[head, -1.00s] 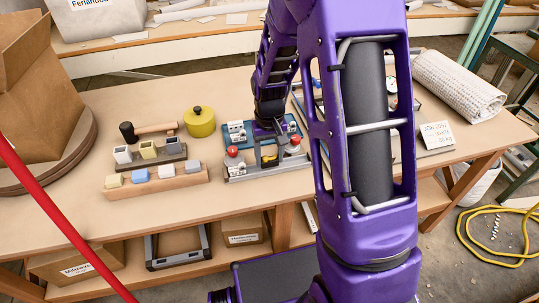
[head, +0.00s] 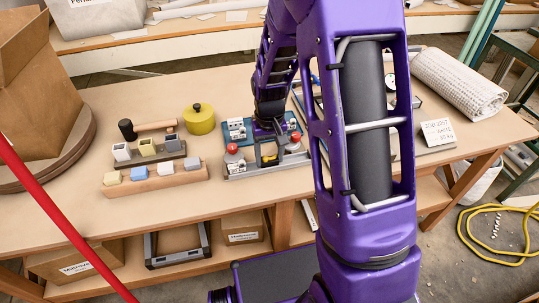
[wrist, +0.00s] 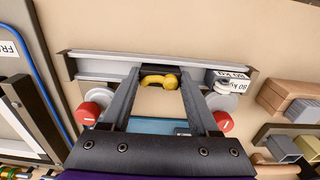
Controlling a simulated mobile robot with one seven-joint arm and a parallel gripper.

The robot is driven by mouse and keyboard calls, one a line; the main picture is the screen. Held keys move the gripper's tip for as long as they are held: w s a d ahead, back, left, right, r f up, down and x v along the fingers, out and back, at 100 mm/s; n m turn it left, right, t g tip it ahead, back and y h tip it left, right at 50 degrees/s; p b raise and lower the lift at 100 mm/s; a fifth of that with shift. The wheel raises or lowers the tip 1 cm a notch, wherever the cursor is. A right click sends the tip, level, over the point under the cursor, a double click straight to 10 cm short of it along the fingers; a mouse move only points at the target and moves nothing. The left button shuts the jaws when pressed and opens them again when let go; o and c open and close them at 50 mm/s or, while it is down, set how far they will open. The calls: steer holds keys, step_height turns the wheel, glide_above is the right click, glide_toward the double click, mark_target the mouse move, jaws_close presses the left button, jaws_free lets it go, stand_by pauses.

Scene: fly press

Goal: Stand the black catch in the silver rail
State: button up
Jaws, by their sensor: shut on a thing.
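The silver rail (wrist: 105,66) runs along the front edge of the fixture on the bench; it also shows in the head view (head: 240,173). My gripper (wrist: 158,76) is over the middle of the rail, pointing down, with its fingers closed on the black catch (wrist: 160,69). The catch is at the rail, between the fingertips. I cannot tell whether its foot is seated in the rail. A yellow rounded piece (wrist: 153,80) shows just below the catch in the wrist view. In the head view my gripper (head: 269,158) partly hides the fixture.
Red knobs (wrist: 88,113) (wrist: 223,121) stand on either side of my fingers. A silver weight-marked block (wrist: 228,80) is on the rail's right in the wrist view. A wooden block rack (head: 130,187) stands left on the bench. The bench front (head: 240,195) is clear.

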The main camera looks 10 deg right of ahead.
steer(key=shift+f, duration=0.15)
steer(key=o, duration=1.3)
steer(key=shift+o, duration=0.5)
steer(key=shift+r+p, duration=2.6)
steer(key=shift+r, duration=0.95)
